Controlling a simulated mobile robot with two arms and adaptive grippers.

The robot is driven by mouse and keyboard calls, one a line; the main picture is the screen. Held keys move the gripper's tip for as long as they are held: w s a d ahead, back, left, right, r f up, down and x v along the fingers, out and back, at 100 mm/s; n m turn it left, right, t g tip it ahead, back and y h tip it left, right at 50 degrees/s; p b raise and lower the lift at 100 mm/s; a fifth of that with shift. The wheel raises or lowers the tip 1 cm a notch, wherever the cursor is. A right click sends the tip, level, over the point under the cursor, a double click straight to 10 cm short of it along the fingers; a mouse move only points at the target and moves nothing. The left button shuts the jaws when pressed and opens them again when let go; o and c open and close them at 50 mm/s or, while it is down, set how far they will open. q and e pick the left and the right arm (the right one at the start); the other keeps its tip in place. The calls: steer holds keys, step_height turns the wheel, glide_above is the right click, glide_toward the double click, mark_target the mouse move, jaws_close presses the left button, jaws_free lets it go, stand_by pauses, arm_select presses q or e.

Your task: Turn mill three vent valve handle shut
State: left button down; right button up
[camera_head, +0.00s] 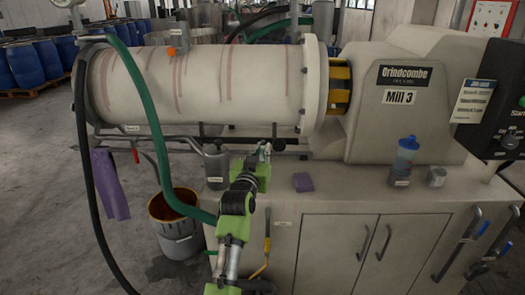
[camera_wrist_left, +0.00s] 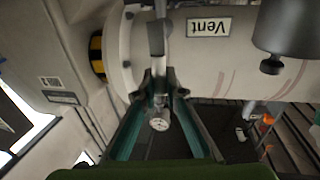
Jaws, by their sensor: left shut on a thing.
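Mill 3 (camera_head: 205,85) is a pale horizontal cylinder with a drive housing on its right. In the left wrist view, a grey metal lever, apparently the vent valve handle (camera_wrist_left: 156,38), stands between my left fingertips beside a label reading "Vent" (camera_wrist_left: 209,27). My left gripper (camera_wrist_left: 158,78) is shut on this lever. In the head view my left gripper (camera_head: 264,150) is small, just below the cylinder's right end, and the handle cannot be made out clearly there. A small round gauge (camera_wrist_left: 159,123) shows between the fingers. My right gripper is in neither view.
A green hose (camera_head: 150,115) and a black hose hang at the left. A bucket (camera_head: 176,222) stands on the floor beside the cabinet (camera_head: 340,240).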

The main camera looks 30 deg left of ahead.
arm_select(q)
steer(key=shift+w+d+r+m+p, duration=0.2)
steer(key=shift+d+m+p, duration=0.15)
steer(key=shift+m+p, duration=0.5)
steer(key=w+d+f+m+g+y+p, duration=0.2)
steer(key=d+f+m+g+p, duration=0.1)
steer(key=m, duration=1.1)
steer(key=shift+w+d+f+p, duration=0.35)
steer(key=shift+d+f+p, duration=0.4)
steer(key=shift+f+p, duration=0.75)
steer(key=shift+f+g, duration=0.25)
steer(key=shift+g, duration=0.05)
steer(key=c, duration=2.1)
jaws_free()
